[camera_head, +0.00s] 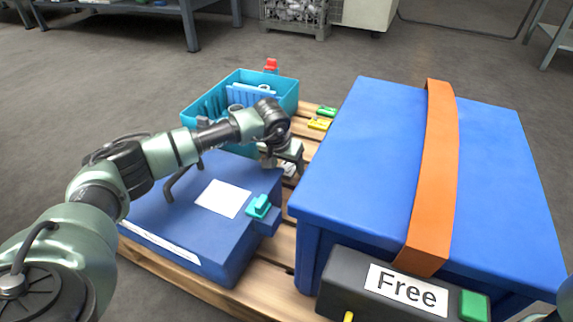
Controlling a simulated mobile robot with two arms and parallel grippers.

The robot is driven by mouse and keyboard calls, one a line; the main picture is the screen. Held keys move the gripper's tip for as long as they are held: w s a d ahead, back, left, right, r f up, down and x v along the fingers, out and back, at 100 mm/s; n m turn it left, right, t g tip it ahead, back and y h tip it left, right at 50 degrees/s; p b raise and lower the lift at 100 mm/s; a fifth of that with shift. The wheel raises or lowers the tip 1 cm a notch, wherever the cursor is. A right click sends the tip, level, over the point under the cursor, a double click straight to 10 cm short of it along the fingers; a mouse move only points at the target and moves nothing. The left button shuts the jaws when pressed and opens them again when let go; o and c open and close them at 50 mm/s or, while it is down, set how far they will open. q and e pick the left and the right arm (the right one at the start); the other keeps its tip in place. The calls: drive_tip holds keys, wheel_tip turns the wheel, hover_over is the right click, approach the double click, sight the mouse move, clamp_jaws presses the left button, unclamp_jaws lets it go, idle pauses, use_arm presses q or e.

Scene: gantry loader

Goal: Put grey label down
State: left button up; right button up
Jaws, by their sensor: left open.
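My left gripper (284,166) is open. It points down over the narrow strip of wooden pallet between the low blue case and the large blue box. A small pale grey-white piece (289,169) shows by its fingertips; I cannot tell if it is the grey label or whether it touches the fingers. A plain whitish label (222,198) lies flat on the lid of the low blue case (170,222). My right gripper is not in view; only a bit of my right arm shows at the bottom right corner.
The large blue box (345,150) with an orange strap (432,170) stands close on the right. A dark unit marked "Free" (345,280) is in front of it. A teal crate (200,110) sits behind my gripper. Green (327,112) and yellow (319,124) pieces lie on the pallet (284,245).

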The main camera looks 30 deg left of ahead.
use_arm(q)
drive_tip(key=p+v, duration=0.9)
drive_tip(key=v, duration=0.3)
drive_tip(key=shift+r, duration=0.2)
